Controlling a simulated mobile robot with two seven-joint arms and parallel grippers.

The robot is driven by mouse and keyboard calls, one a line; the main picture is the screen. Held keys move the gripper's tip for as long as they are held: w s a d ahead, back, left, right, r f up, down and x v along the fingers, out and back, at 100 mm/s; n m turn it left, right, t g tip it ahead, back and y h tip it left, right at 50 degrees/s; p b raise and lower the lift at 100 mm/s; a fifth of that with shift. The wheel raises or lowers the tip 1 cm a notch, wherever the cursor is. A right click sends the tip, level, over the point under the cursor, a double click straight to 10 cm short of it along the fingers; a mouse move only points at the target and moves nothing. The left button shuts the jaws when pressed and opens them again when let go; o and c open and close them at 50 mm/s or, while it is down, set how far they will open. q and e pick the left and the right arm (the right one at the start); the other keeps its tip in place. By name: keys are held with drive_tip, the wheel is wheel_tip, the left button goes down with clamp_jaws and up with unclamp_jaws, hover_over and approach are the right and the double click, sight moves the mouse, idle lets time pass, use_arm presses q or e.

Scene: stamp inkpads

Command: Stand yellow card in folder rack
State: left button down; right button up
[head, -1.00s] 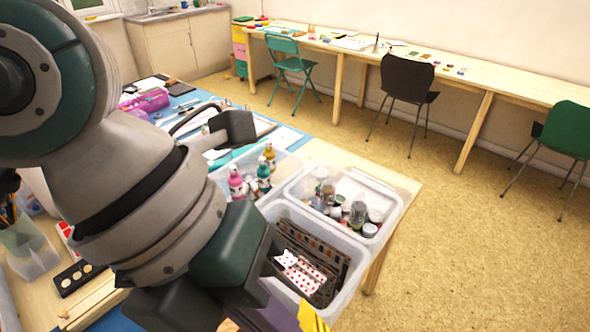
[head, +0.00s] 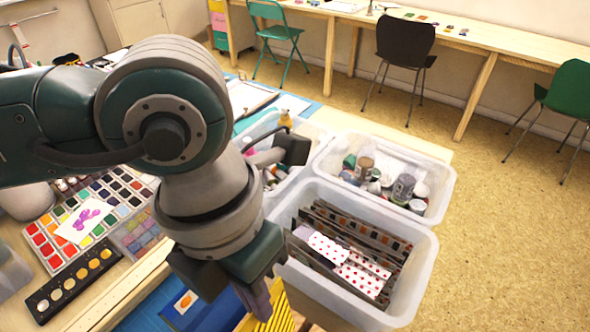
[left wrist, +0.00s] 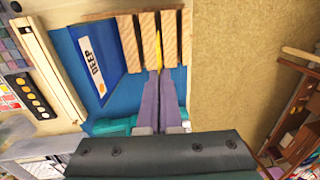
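My left gripper (head: 262,302) points down at the bottom of the head view. In the left wrist view its two purple fingers (left wrist: 160,76) lie close together, shut on the yellow card (left wrist: 158,48). The card is seen edge-on there, among the wooden slats of the folder rack (left wrist: 127,45). How deep it sits between them I cannot tell. In the head view the yellow card (head: 277,314), with dark stripes, shows beside the fingers, partly cut off by the frame. My right gripper is not in view.
A blue item labelled "DEEP" (left wrist: 92,62) lies left of the rack. A clear bin (head: 425,270) with patterned cards and a second bin (head: 440,172) with jars stand to the right. Paint palettes (head: 92,215) and a long wooden strip (head: 120,290) lie left.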

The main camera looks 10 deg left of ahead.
use_arm(q)
drive_tip(key=shift+r, duration=0.1)
drive_tip(key=f+b, duration=0.3)
drive_tip(key=d+f+b, duration=0.1)
drive_tip(key=f+b, duration=0.1)
drive_tip(key=f, duration=0.1)
drive_tip(key=f+b, duration=0.3)
drive_tip(key=f, duration=0.1)
drive_tip(key=shift+s+d+f+b, duration=0.1)
drive_tip(key=shift+s+d+b, duration=0.1)
drive_tip(key=shift+b, duration=0.15)
drive_tip(key=c, duration=1)
unclamp_jaws()
drive_tip(key=shift+w+a+r+p, duration=0.1)
drive_tip(key=shift+a+r+p, duration=0.1)
drive_tip(key=shift+r+p, duration=1.05)
drive_tip(key=shift+a+r+p, duration=0.2)
drive_tip(key=shift+r+p, duration=0.9)
drive_tip(key=shift+r, duration=0.2)
